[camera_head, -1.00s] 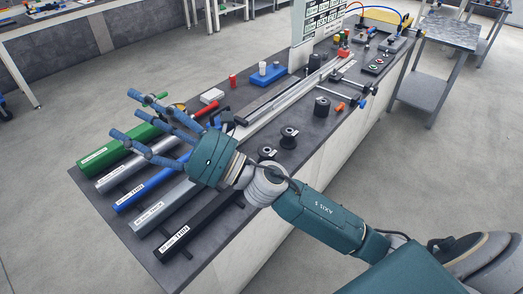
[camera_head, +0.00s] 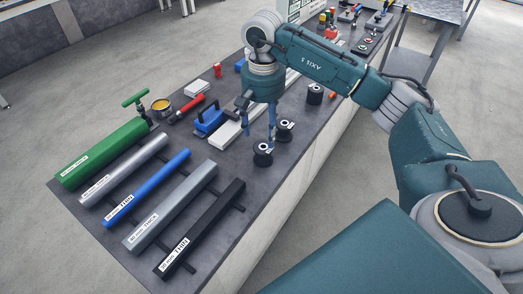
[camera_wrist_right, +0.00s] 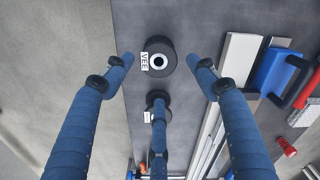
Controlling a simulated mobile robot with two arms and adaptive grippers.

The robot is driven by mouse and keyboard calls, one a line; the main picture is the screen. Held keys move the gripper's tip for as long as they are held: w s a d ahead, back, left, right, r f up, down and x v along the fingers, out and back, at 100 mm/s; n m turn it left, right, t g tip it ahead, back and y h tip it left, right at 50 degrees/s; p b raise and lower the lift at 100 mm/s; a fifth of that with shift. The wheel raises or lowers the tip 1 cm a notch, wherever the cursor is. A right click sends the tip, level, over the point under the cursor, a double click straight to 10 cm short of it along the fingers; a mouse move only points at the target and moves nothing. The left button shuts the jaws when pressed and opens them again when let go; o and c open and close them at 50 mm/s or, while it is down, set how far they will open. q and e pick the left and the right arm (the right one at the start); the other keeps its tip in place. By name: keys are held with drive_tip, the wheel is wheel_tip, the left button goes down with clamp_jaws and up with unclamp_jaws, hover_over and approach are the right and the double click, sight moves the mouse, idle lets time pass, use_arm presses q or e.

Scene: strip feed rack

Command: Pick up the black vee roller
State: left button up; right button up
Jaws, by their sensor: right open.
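The black vee roller (camera_head: 262,158) stands near the right edge of the table top. In the right wrist view the roller (camera_wrist_right: 167,66) shows a white "VEE" label and a pale centre hole. My right gripper (camera_head: 271,138) points down above it, with its blue fingers spread. In the wrist view two fingertips lie left and right of the roller, apart from it. The third finger overlaps a second black roller (camera_head: 286,134), just behind the vee roller. The gripper is open and empty. My left gripper is not in view.
A third black roller (camera_head: 315,96) stands further back. Green, silver, blue, grey and black bars (camera_head: 203,232) lie on the front left. A blue-handled tool (camera_head: 209,121), a pale rail (camera_head: 232,131) and a red cylinder (camera_head: 217,70) are left of the gripper.

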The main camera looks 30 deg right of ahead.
sight(264, 151)
wheel_tip(264, 151, down, 4)
drive_tip(key=shift+s+r, duration=0.1)
drive_tip(key=shift+r, duration=0.05)
wheel_tip(264, 151, down, 5)
drive_tip(key=p, duration=0.2)
drive_tip(key=shift+s+a+r+p, duration=0.1)
drive_tip(key=shift+s+r+p, duration=0.05)
drive_tip(key=shift+p, duration=0.2)
drive_tip(key=shift+f, duration=0.45)
drive_tip(key=c, duration=1.4)
